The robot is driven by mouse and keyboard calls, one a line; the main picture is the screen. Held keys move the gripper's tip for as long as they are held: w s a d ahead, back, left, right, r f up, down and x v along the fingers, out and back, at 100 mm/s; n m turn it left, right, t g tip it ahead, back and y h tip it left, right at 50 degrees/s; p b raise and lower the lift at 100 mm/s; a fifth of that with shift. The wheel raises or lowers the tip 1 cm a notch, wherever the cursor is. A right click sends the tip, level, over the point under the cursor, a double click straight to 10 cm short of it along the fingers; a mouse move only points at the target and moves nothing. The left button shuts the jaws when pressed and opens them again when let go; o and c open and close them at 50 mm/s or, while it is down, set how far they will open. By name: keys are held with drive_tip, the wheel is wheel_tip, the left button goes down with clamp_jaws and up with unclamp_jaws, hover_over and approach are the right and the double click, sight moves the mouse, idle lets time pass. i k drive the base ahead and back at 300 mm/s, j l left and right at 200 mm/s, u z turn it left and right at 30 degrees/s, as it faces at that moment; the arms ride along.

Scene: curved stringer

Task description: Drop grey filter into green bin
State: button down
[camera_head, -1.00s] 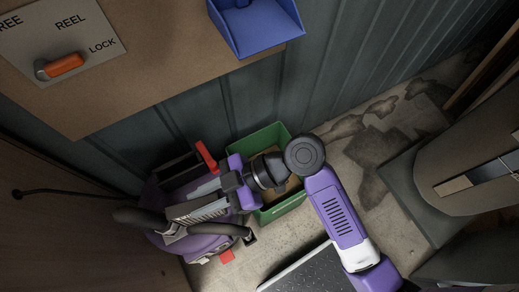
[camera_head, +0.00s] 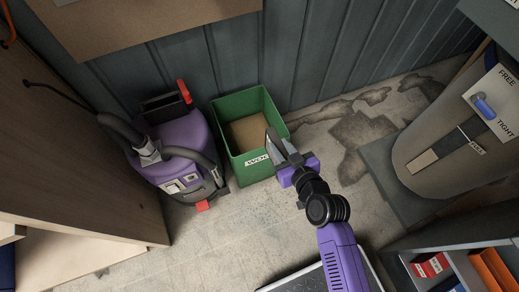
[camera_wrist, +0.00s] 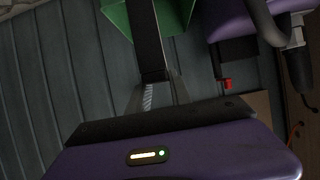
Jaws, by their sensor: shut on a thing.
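The green bin (camera_head: 240,172) stands open on the floor by the wall, with a brown bottom and a white label on its front. Part of it shows at the top of the wrist view (camera_wrist: 178,14). My gripper (camera_head: 287,157) is at the bin's right side in the head view, shut on the grey filter (camera_head: 272,141).
A purple vacuum (camera_head: 183,148) with a black hose stands close left of the bin. A large grey cylinder (camera_head: 435,150) stands on a base at right. A shelf with red and orange boxes (camera_head: 430,266) is at lower right. Floor in front of the bin is clear.

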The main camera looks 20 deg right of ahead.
sight(254, 139)
drive_tip(key=i+j+z, duration=0.2)
drive_tip(key=j, duration=0.25)
drive_tip(key=j+z, duration=0.2)
drive_tip(key=j, duration=0.3)
drive_tip(key=i+j+z, duration=0.2)
drive_tip(key=j, duration=0.3)
drive_tip(key=k, duration=0.1)
